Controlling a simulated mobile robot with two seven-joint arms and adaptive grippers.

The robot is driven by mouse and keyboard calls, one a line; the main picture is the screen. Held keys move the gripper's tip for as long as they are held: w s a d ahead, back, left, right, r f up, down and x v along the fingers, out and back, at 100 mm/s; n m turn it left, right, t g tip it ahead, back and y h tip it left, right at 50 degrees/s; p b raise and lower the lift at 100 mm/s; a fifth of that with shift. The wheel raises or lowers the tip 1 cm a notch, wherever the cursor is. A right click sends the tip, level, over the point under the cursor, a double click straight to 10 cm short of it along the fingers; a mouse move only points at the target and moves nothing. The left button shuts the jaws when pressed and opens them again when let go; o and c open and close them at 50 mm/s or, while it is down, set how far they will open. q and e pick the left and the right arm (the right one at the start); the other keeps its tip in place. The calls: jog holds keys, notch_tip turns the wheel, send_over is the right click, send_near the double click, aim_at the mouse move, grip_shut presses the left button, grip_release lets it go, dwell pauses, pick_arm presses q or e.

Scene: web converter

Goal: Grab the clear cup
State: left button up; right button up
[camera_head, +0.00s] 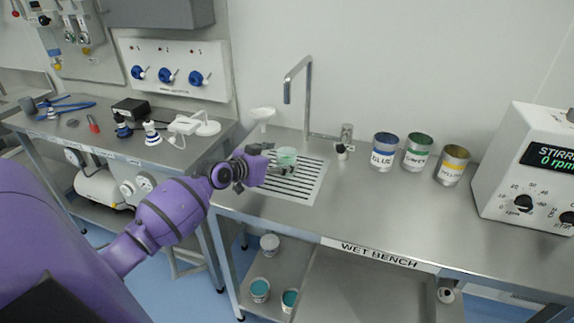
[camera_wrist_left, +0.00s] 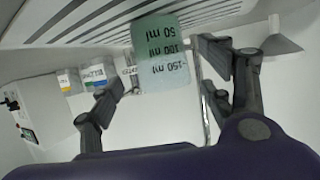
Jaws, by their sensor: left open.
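The clear cup (camera_head: 287,155) has a pale green tint and stands at the sink's slotted drain area on the wet bench. In the left wrist view the cup (camera_wrist_left: 162,52) appears upside down, with 50 ml, 100 and 150 ml markings. My left gripper (camera_head: 279,161) reaches in from the left, right at the cup. Its fingers are spread (camera_wrist_left: 163,82), one on either side of the cup in the wrist view. Whether a finger touches the cup, I cannot tell. My right gripper is not in view.
A white funnel (camera_head: 263,115) is behind the gripper. Blue (camera_head: 384,152), green (camera_head: 417,152) and yellow (camera_head: 452,166) labelled cans and a stirrer unit (camera_head: 530,165) stand right.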

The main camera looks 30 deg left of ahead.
aim_at(293, 156)
pick_arm(q)
jog(key=x, duration=0.3)
jog(key=shift+w+a, duration=0.15)
jog(key=shift+w+f, duration=0.1)
jog(key=shift+w, duration=0.25)
jog(key=c, duration=1.5)
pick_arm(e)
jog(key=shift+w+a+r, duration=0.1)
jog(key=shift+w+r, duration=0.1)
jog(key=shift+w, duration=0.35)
